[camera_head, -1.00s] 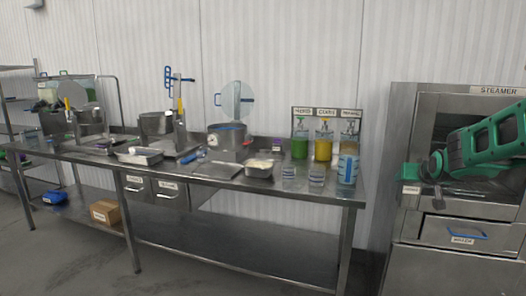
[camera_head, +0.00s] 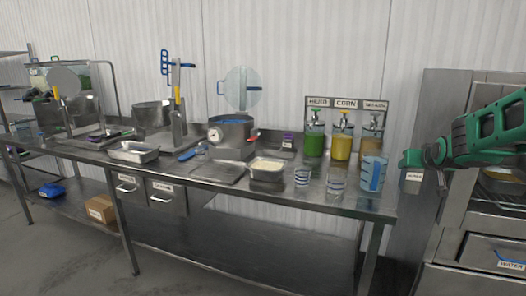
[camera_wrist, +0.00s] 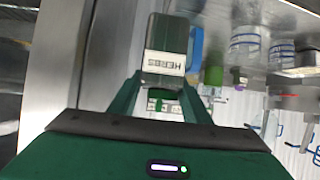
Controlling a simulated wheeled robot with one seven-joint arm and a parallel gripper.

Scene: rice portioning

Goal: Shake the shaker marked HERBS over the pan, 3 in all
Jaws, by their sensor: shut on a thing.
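My gripper (camera_head: 408,160) is at the right of the head view, in front of the steamer's left side. In the wrist view my gripper (camera_wrist: 162,88) is shut on the grey shaker (camera_wrist: 168,35), whose white label reads HERBS, upside down in that view. The shaker's label (camera_head: 414,176) shows small below the gripper in the head view. A metal pan (camera_head: 267,177) with pale contents stands on the steel table, well left of the gripper. Another metal pan (camera_head: 133,157) lies further left. The shaker is not over either of these pans.
Clear cups (camera_head: 336,184) and a blue-handled jug (camera_head: 373,174) stand at the table's right end, near my gripper. Behind them are several labelled dispensers (camera_head: 341,143). A large pot (camera_head: 232,138) stands mid-table. The steamer (camera_head: 455,200) is at the right.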

